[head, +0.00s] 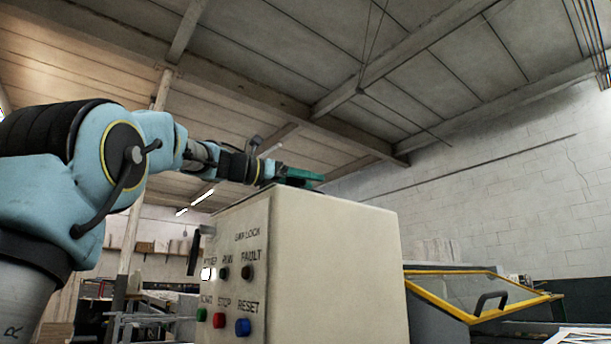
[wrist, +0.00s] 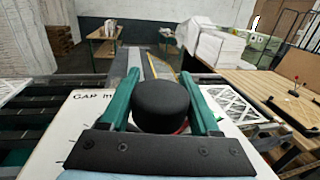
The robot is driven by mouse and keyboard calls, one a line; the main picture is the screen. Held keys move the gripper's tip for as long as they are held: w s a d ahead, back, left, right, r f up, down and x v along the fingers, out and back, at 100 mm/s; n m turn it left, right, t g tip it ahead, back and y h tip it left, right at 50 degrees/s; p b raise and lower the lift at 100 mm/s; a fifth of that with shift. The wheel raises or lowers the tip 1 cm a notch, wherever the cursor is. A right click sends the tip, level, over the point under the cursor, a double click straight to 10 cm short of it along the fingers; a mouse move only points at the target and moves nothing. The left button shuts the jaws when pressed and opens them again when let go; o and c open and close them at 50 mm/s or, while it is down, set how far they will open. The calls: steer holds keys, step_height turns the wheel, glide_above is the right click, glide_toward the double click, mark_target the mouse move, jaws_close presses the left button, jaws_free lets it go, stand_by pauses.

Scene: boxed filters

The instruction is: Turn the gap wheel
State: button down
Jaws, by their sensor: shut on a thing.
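The gap wheel (wrist: 163,105) is a round black knob on the pale top of the machine's control box, in the middle of the wrist view. A printed label starting "GAP" (wrist: 95,97) is to its left, partly covered by a finger. My gripper (wrist: 160,77) has one green finger on each side of the knob and is shut on it. A bit of red and white shows low at the knob's right side. In the head view my gripper (head: 302,176) is at the top of the control box (head: 335,255), and the wheel cannot be made out there.
A yellow-framed clear guard (head: 480,290) is to the right. The wrist view shows pleated filters (wrist: 232,104) and a wooden table (wrist: 270,95).

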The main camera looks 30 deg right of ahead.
steer(key=shift+s+m+g+p, duration=0.15)
steer(key=shift+m+g+p, duration=0.55)
steer(key=shift+g, duration=0.4)
steer(key=shift+c, duration=0.6)
jaws_free()
steer(key=a, duration=0.3)
steer(key=w+a, duration=0.1)
steer(key=a, duration=0.6)
steer(key=shift+w+a+b, duration=0.15)
steer(key=shift+a+b, duration=0.25)
